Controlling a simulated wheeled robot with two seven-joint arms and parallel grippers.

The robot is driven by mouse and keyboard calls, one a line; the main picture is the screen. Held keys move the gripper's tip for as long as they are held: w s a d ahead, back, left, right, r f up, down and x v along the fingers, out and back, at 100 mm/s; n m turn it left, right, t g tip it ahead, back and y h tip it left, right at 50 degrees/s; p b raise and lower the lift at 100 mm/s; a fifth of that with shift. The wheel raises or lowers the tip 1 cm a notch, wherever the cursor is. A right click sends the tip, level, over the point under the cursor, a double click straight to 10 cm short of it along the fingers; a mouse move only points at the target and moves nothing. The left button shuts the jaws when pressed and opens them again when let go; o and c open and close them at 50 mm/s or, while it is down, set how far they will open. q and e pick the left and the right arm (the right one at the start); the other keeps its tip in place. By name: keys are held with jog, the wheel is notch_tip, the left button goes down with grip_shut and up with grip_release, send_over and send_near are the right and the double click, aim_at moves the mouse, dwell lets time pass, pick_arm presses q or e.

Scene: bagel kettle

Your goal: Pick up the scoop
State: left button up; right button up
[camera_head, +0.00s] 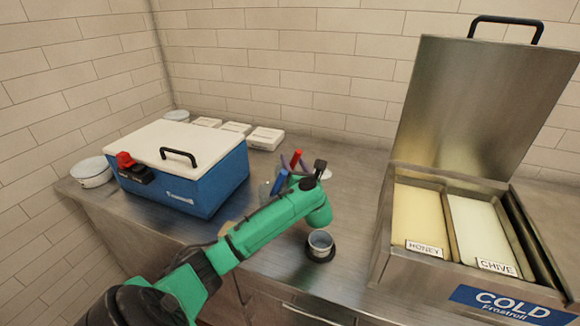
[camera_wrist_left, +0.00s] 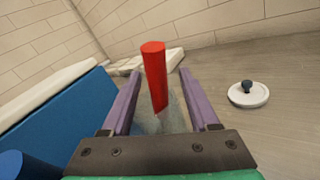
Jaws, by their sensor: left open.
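An upright red handle (camera_head: 296,157), which looks like the scoop's, stands past the middle of the counter. In the left wrist view the red handle (camera_wrist_left: 155,72) rises between my fingers, its lower end in a pale, see-through patch whose shape I cannot make out. My left gripper (camera_head: 293,164) is open, its purple fingers on either side of the red handle with gaps; it also shows in the left wrist view (camera_wrist_left: 158,82). A blue handle (camera_head: 280,181) stands nearer, left of my wrist. My right gripper is not in view.
A blue cooler (camera_head: 205,185) with a white lid stands left, beside a white bowl (camera_head: 92,172). A metal cup (camera_head: 320,242) stands near the front edge. The open cold box (camera_head: 400,270) with honey and chive bins is right. A white lid with a dark knob (camera_wrist_left: 248,95) lies right of my fingers.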

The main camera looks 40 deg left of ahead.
pick_arm(q)
jog(key=x, duration=0.2)
jog(key=shift+w+a, duration=0.2)
jog(key=shift+a, duration=0.2)
jog(key=shift+d, duration=0.1)
grip_shut()
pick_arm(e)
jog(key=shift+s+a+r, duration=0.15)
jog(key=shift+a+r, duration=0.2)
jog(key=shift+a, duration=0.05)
pick_arm(q)
jog(key=shift+r, duration=0.2)
notch_tip(320, 180, up, 18)
jog(key=b, duration=0.2)
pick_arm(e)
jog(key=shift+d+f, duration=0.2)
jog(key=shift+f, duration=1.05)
